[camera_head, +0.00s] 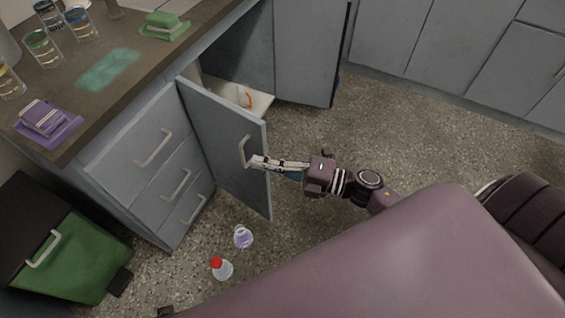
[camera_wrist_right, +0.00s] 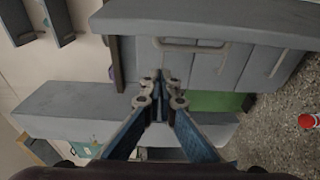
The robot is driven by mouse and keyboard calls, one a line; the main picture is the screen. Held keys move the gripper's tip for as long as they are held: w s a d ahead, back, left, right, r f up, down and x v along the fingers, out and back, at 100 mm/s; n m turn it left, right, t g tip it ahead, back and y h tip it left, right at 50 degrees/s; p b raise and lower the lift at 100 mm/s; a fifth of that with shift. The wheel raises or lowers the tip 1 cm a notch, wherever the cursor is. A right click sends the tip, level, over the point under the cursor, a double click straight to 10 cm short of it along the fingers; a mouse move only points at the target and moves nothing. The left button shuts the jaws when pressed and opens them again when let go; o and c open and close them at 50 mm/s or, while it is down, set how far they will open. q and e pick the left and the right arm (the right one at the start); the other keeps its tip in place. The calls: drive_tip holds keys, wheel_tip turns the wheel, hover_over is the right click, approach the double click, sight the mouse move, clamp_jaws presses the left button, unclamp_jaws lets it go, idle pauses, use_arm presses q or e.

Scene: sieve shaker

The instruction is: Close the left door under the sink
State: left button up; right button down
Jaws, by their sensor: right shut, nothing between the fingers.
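The left door (camera_head: 228,145) under the sink is a grey panel standing open, with its hinge side beside the drawers. Its pale bar handle (camera_head: 244,151) is near the free edge. My right gripper (camera_head: 252,161) is shut and empty, its fingertips at the handle; I cannot tell whether they touch it. In the right wrist view the closed fingertips (camera_wrist_right: 158,82) meet in front of grey panels. The open cupboard behind the door shows a white shelf (camera_head: 258,104) with a small white and orange item (camera_head: 244,97).
The right door (camera_head: 305,50) also stands open. Drawers (camera_head: 150,150) are left of the left door. A green bin (camera_head: 75,258) is at lower left. The floor right of the door is clear.

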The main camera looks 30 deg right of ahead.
sight(266, 154)
drive_tip(key=shift+w+d, duration=1.05)
drive_tip(key=shift+d, duration=0.05)
use_arm(q)
drive_tip(key=shift+w+r+b, duration=0.3)
drive_tip(key=shift+r, duration=0.55)
use_arm(e)
drive_tip(key=shift+w+d, duration=0.15)
drive_tip(key=shift+d, duration=0.25)
drive_tip(key=shift+d, duration=0.1)
